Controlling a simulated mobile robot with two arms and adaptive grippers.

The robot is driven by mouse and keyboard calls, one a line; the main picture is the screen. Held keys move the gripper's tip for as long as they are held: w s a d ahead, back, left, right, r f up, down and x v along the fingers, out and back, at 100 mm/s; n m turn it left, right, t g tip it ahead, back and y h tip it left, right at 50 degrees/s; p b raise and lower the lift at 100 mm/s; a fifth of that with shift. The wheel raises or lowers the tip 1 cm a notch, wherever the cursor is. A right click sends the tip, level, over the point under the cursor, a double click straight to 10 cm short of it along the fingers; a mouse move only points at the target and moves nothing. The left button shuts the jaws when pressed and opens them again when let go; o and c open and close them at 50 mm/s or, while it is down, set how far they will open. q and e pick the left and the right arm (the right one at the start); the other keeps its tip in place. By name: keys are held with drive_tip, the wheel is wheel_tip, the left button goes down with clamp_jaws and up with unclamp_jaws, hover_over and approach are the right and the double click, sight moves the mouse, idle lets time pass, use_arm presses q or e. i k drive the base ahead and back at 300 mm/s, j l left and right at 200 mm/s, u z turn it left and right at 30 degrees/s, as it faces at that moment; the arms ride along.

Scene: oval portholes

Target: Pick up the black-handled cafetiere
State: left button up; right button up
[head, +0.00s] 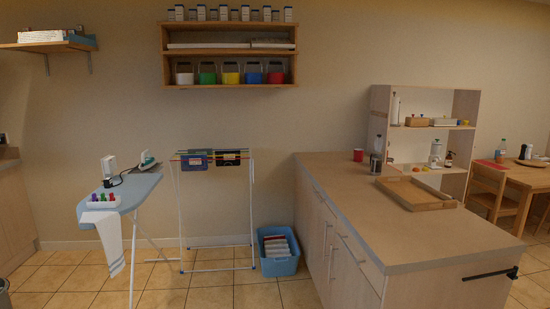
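A small upright vessel with a dark and silvery body (376,162) stands on the far part of the wooden counter (400,233). It looks like the cafetiere, but it is too small for me to make out its handle clearly. It stands just right of a red cup (359,165) and behind a wooden tray (415,193). Neither of my grippers shows in the head view.
An ironing board (135,190) and a drying rack (213,215) stand left of the counter. A blue basket (279,264) sits on the floor beside the counter. A shelf unit (467,105) stands behind it. Tiled floor is open at the front left.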

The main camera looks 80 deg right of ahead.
sight(376, 156)
drive_tip(key=z, duration=3.5)
drive_tip(key=i+j+u, duration=0.7)
drive_tip(key=i, duration=0.2)
drive_tip(key=i+j+u, duration=0.2)
drive_tip(key=i, duration=0.6)
drive_tip(key=i+j+u, duration=0.2)
drive_tip(key=i, duration=0.6)
